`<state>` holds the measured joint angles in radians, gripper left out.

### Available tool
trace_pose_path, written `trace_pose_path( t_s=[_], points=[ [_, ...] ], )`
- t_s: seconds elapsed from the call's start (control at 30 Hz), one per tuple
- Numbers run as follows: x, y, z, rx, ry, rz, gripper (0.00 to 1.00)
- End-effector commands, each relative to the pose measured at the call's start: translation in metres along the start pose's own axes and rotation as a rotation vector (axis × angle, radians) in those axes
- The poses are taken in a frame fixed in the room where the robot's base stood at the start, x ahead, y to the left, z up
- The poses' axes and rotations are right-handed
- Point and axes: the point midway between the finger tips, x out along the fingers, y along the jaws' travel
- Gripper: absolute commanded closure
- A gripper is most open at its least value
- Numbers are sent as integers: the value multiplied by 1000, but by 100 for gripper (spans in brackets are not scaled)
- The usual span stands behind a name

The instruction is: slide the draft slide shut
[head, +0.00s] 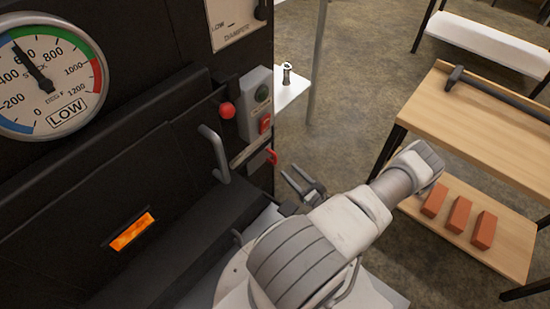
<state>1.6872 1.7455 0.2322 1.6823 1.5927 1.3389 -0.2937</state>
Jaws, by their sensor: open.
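The black evaporator front (75,200) fills the left side. I cannot tell for sure which part is the draft slide. A red tab (271,156) sits beside a metal plate (247,152) low at the front's right edge. A glowing orange slot (132,232) shows in the lower black panel. My gripper (296,176) is open and empty, with its fingers apart, just right of and below the red tab. A small gap seems to separate them, but the depth is hard to judge. My arm hides what lies below the gripper.
A grey bar handle (213,153) and a red ball knob (227,110) stick out near the gripper. A switch box (256,103) is above it. A gauge (50,75) is at upper left. A wooden shelf unit (480,125) with several bricks stands right; floor between is clear.

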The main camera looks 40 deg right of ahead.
Motion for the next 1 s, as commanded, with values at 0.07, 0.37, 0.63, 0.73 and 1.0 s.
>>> trace_pose_path(
  t_s=[0.07,0.37,0.63,0.73,1.0],
  points=[
    [19,1,-2,-1,-2,3,53],
    [75,1,-2,-1,-1,4,53],
    [94,1,0,0,0,2,53],
    [95,0,0,0,0,2,53],
    [94,0,0,0,0,1,75]
  ],
)
